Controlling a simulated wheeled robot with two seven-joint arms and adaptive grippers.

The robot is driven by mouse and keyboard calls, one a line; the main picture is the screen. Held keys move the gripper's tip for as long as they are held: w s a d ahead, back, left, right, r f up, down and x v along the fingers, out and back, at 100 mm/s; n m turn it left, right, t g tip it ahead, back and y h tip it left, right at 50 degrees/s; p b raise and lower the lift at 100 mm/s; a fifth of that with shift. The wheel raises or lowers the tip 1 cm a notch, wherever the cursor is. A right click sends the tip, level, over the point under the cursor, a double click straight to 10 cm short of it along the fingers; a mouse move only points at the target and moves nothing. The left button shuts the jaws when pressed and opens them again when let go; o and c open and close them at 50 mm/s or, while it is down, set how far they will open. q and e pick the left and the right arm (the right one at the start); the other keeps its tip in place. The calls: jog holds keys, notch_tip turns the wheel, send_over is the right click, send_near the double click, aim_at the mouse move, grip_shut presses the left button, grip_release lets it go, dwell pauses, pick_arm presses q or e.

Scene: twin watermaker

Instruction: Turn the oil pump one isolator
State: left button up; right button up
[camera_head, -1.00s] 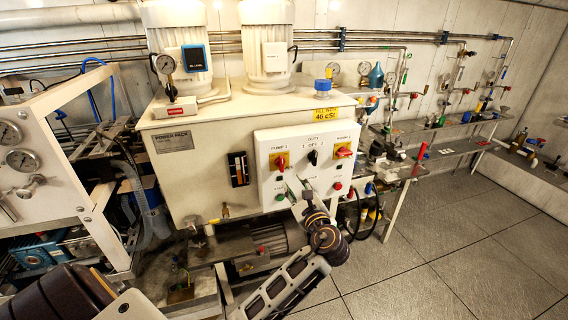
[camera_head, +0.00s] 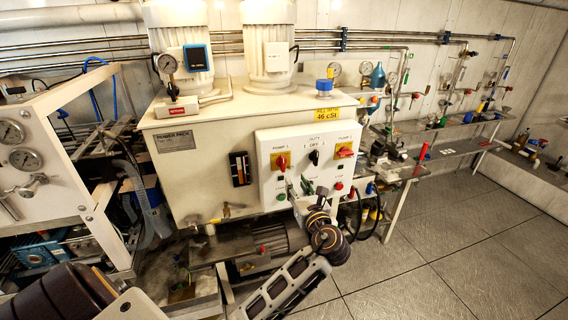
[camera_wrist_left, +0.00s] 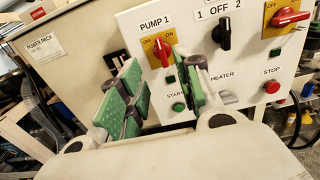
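The pump one isolator (camera_head: 281,161) is a red handle on a yellow plate, at the upper left of the white control panel. In the left wrist view its handle (camera_wrist_left: 163,52) stands near vertical under the "PUMP 1" label. My left gripper (camera_head: 307,188) is in front of the panel, below and slightly right of the isolator in the head view. In the left wrist view its green-padded fingers (camera_wrist_left: 158,70) are spread apart, with the red handle showing beyond the gap. I see no contact with the handle. My right gripper is not in view.
A black selector knob (camera_head: 314,157) and the pump two isolator (camera_head: 345,150), its red handle near horizontal, sit to the right. A green start button (camera_wrist_left: 178,107) and a red stop button (camera_wrist_left: 271,87) are lower on the panel. Open floor (camera_head: 455,245) lies at the right.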

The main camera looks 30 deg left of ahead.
aim_at(284, 162)
pick_arm(q)
jog(key=shift+a, duration=0.1)
jog(key=p+x, duration=0.2)
jog(key=x, duration=1.1)
jog(key=shift+w+a, duration=0.2)
jog(key=shift+w, duration=0.1)
grip_shut()
